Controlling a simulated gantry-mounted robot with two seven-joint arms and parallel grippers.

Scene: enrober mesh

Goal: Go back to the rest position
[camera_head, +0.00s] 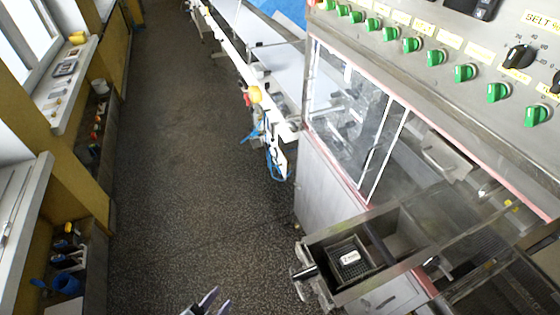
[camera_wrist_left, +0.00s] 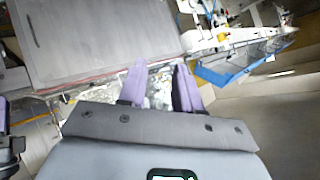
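My left gripper (camera_head: 218,300) shows at the bottom edge of the head view, above the dark speckled floor and left of the machine's outlet bay. Only its purple-grey fingertips are in that view. In the left wrist view its two purple fingers (camera_wrist_left: 160,82) stand apart with a gap between them, and nothing is held. A purple and dark part (camera_wrist_left: 8,135) at the left edge of the wrist view looks like my right gripper, cut off by the frame. My right gripper does not show in the head view.
The steel machine with green knobs (camera_head: 410,45) fills the right. Its open bay (camera_head: 320,240) holds a dark mesh basket (camera_head: 330,272) with a white-labelled item inside. A conveyor (camera_head: 285,125) runs behind. Shelves and windowsills (camera_head: 65,100) line the left. The floor (camera_head: 190,170) between is clear.

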